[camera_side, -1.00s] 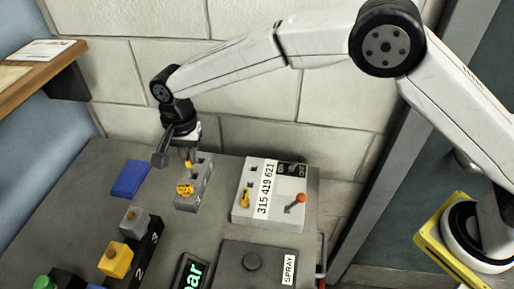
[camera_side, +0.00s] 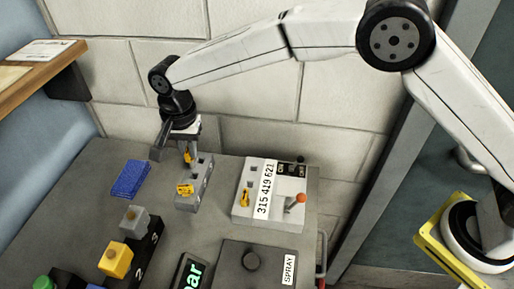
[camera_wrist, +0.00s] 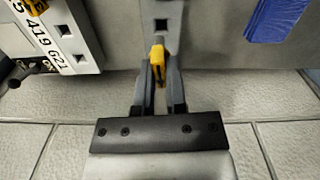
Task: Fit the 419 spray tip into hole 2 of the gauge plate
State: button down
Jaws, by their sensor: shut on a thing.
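My gripper (camera_side: 188,154) is shut on a yellow spray tip (camera_wrist: 157,63), which also shows in the side view (camera_side: 188,157). It holds the tip over the far end of a grey block with square holes (camera_side: 192,202), apparently the gauge plate. In the wrist view, an empty square hole of this block (camera_wrist: 161,25) shows just beyond the tip. Another yellow tip (camera_side: 185,189) sits at the block's near end. I cannot tell whether the held tip touches the block, and I cannot read its number or any hole numbers.
Right stands a box labelled 315 419 621 (camera_side: 239,213), with a yellow tip (camera_side: 245,197), empty holes and an orange-knobbed lever (camera_side: 299,199). A blue pad (camera_side: 130,179) lies left.

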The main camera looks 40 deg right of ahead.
jog(key=shift+s+d+r, duration=0.3)
jog(key=shift+d, duration=0.1)
jog(key=s+d+r+m, duration=0.1)
jog(key=s+d+r, duration=0.2)
jog(key=s+d, duration=0.5)
jog(key=shift+s+d+r, duration=0.15)
jog(key=shift+s+d, duration=0.15)
jog(key=shift+s, duration=0.1)
jog(key=shift+f, duration=0.2)
jog(key=shift+f, duration=2.7)
jog(key=shift+f, duration=2.1)
dwell(0.7)
jog(key=shift+c, duration=1.4)
grip_release()
